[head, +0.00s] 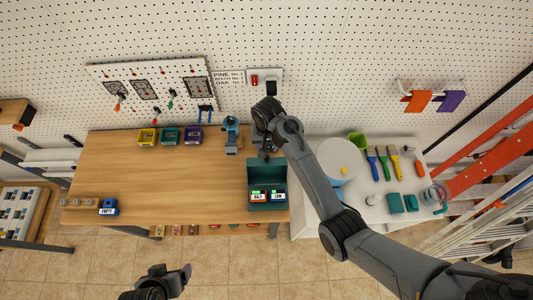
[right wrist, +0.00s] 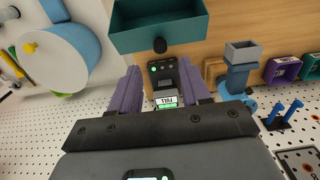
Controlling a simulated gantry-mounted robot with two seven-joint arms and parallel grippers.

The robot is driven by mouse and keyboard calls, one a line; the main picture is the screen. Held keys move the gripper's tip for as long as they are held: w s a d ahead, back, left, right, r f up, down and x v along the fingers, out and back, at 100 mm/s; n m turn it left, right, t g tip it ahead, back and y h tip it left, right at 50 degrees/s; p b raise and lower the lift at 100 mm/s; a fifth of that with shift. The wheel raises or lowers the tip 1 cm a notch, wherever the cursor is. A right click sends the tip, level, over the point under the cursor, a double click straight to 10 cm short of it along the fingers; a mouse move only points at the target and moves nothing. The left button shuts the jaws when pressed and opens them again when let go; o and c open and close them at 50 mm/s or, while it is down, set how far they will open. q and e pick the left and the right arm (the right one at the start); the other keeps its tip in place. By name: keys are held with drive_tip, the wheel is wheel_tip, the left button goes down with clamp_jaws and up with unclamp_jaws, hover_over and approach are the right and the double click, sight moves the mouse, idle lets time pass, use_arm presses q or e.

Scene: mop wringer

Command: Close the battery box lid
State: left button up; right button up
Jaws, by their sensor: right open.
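The teal battery box (head: 284,192) stands at the right end of the workbench. Its lid (head: 262,171) appears raised at the back. Batteries labelled HALF (head: 258,196) and LOW (head: 278,196) sit in the front part. My left gripper (head: 178,278) is low in front of the bench.
A blue vise-like tool (head: 231,135) stands left of my right gripper. Yellow, teal and purple bins (head: 170,136) line the back edge. A blue EMPTY battery (head: 108,207) is at the left. The bench middle is clear.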

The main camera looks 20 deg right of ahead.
sight(267, 157)
wheel_tip(267, 157, down, 8)
drive_tip(key=shift+r+p, duration=0.25)
drive_tip(key=shift+p, duration=0.25)
clamp_jaws()
